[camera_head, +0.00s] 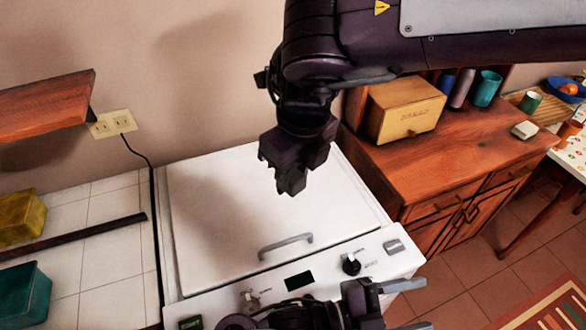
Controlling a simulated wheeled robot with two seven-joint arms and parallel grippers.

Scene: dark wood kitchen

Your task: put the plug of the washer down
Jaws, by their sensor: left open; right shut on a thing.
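The white washer (240,215) stands in the middle, lid closed. My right gripper (291,178) hangs above the lid, pointing down. It is shut on a small dark block, apparently the plug; its outline blends with the dark fingers. I cannot tell how far it is above the lid. My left gripper (407,306) is low in the picture at the washer's front right, open and empty, its two fingers apart and pointing right. A black cord (150,185) runs from just below the wall outlet (112,124) down along the washer's left side.
The lid has a grey handle (285,244), with knobs on the front panel (300,280). A tiled counter on the left holds a yellow box (18,217) and a teal box (22,293). A wooden cabinet (440,160) with a wooden box (403,110) stands right. Much of the lid is clear.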

